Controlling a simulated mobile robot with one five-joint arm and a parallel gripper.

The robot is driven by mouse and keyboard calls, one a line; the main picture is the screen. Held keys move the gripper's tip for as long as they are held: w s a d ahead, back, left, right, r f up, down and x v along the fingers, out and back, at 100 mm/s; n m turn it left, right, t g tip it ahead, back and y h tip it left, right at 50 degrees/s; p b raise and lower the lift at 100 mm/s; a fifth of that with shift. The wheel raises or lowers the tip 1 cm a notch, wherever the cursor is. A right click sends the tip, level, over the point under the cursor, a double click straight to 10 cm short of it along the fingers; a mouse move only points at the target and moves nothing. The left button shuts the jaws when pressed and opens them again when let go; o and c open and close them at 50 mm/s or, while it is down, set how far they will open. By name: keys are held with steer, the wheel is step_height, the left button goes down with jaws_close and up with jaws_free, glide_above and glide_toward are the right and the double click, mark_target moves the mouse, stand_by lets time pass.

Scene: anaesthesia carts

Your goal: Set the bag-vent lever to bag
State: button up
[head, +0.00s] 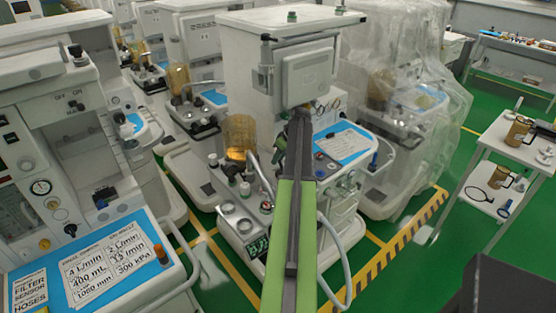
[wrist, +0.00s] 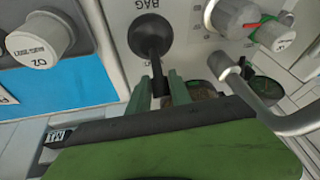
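The bag-vent lever (wrist: 152,40) is black, with a round hub and a narrow handle, on the pale panel in the wrist view. Its handle points down the picture, away from the upside-down word BAG (wrist: 150,4) above the hub. My gripper (wrist: 159,92) has its two green fingers apart, one on each side of the handle's end. A gap shows beside the handle, and I cannot tell whether either finger touches it. In the head view my arm reaches the middle anaesthesia cart (head: 290,68) and hides the lever and fingertips.
In the wrist view, an O2 knob (wrist: 38,38) is at upper left. A grey knob (wrist: 232,15) and a curved metal tube (wrist: 270,120) are at right. In the head view, another cart (head: 40,100) stands at left, and a white trolley (head: 493,132) at right.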

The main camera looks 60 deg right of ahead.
jaws_close()
stand_by(1.1)
